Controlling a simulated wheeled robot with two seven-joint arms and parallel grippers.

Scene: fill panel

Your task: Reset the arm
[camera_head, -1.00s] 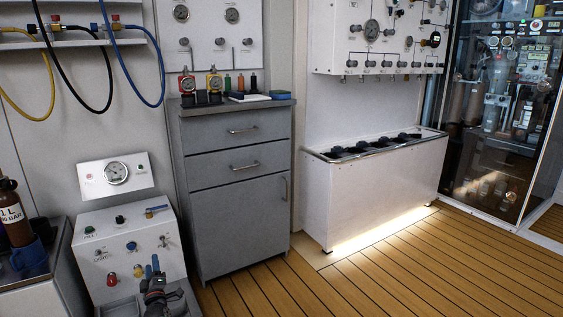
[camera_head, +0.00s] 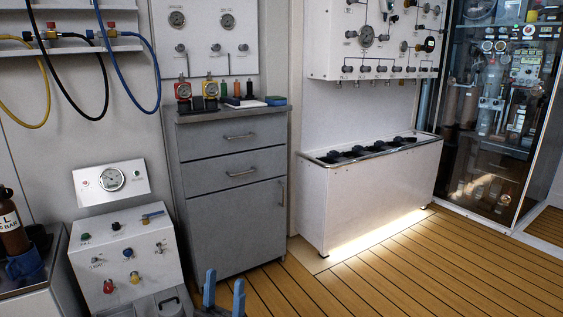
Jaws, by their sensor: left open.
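My left gripper (camera_head: 224,293) shows at the bottom edge of the head view, left of the middle. Its two blue fingers point up and stand apart, with nothing between them. It is in front of the grey cabinet and to the right of the white control box (camera_head: 127,258). My right gripper is not in the view.
The grey drawer cabinet (camera_head: 235,205) carries red and yellow gauges on top. A white trough (camera_head: 370,190) stands to its right. A brown bottle (camera_head: 11,222) stands at the far left. Blue, black and yellow hoses hang above. The plank floor (camera_head: 410,275) is clear at right.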

